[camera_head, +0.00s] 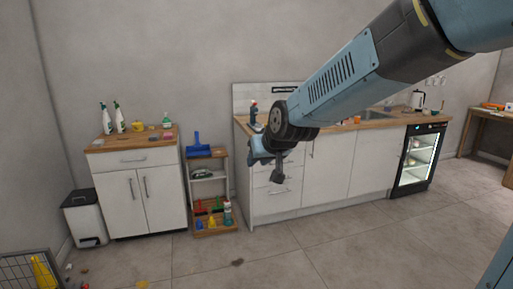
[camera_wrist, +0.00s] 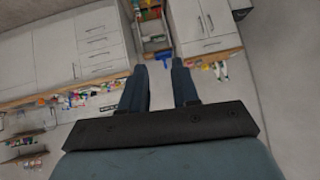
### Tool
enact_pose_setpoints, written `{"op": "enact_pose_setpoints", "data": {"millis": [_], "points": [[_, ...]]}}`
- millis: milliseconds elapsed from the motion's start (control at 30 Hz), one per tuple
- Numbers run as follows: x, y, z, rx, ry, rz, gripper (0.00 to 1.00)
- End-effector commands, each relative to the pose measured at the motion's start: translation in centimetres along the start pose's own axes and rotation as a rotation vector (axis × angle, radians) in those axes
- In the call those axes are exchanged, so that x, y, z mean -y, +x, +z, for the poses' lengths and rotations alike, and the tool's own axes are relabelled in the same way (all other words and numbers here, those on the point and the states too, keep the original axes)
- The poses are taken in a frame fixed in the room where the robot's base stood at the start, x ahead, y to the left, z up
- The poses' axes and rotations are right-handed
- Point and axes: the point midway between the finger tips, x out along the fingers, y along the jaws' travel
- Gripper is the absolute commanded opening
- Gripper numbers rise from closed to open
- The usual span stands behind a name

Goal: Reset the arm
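My arm reaches in from the upper right of the head view, blue-grey and black, raised and bent downward at the wrist. My gripper (camera_head: 267,166) hangs in the air and overlaps the left end of the white kitchen counter in the picture. In the wrist view my gripper (camera_wrist: 159,66) shows two dark blue fingers with a clear gap between them. It is open, and nothing is between the fingers. The wrist view looks upside down at the cabinets.
A white cabinet (camera_head: 140,195) with bottles on top stands at the left, beside a pedal bin (camera_head: 84,218). A small wooden shelf (camera_head: 191,178) stands between it and the kitchen counter (camera_head: 332,165). A glass-door fridge (camera_head: 417,160) is at the right. The front floor is mostly clear.

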Motion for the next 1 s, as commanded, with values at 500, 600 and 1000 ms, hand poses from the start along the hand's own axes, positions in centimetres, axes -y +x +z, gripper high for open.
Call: {"op": "enact_pose_setpoints", "data": {"millis": [500, 600, 1000], "points": [[-9.9, -15.5, 9.3, 0.179, 0.133, 0.194, 0.3], [-10.9, -18.2, 11.8, 0.215, 0.167, 0.23, 0.3], [-12.4, -23.8, 18.0, 0.304, 0.251, 0.305, 0.3]]}}
